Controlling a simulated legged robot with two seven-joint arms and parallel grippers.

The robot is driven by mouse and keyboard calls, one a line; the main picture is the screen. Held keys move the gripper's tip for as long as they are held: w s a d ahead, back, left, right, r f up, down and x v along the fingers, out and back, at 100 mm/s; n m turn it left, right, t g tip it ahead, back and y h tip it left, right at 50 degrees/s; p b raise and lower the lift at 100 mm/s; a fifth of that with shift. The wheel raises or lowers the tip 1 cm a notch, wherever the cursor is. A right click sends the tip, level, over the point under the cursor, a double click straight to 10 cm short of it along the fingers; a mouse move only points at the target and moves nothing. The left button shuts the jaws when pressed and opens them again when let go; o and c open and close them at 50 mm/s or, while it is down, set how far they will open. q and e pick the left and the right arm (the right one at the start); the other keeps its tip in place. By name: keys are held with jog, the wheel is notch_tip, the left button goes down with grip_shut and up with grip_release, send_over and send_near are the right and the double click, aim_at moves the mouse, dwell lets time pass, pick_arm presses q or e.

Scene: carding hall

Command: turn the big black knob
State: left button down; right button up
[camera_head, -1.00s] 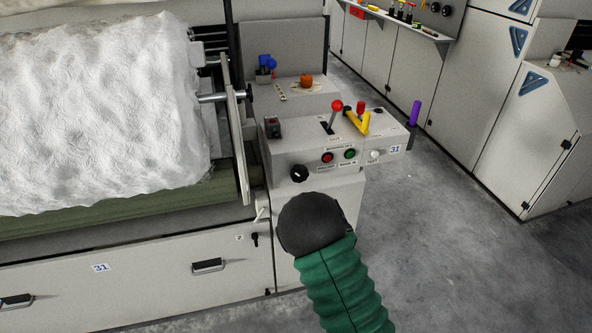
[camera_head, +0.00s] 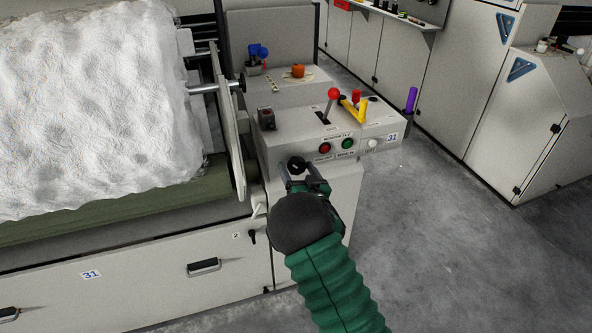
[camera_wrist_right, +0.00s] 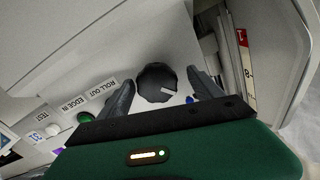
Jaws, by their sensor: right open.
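The big black knob (camera_head: 297,164) sits on the front face of the grey control box, left of the red and green buttons. In the right wrist view the knob (camera_wrist_right: 157,83) shows a white pointer line and lies between my two dark fingers. My right gripper (camera_head: 300,178) is open, with its fingertips at either side of the knob. In the wrist view the gripper (camera_wrist_right: 165,88) shows a gap between each finger and the knob. My left gripper is not in view.
A white fleece roll (camera_head: 95,105) lies to the left. A purple handle (camera_head: 411,99) stands right. Grey floor (camera_head: 430,240) is free at right.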

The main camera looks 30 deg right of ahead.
jog(key=shift+w+d+f, duration=0.1)
jog(key=shift+w+d, duration=0.25)
jog(key=shift+w, duration=0.05)
jog(key=shift+d, duration=0.25)
jog(key=shift+a, duration=0.35)
jog(key=c, duration=0.5)
jog(key=shift+d, duration=0.1)
jog(key=c, duration=0.9)
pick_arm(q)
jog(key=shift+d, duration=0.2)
pick_arm(e)
jog(key=shift+o, duration=0.2)
jog(key=shift+n, duration=0.3)
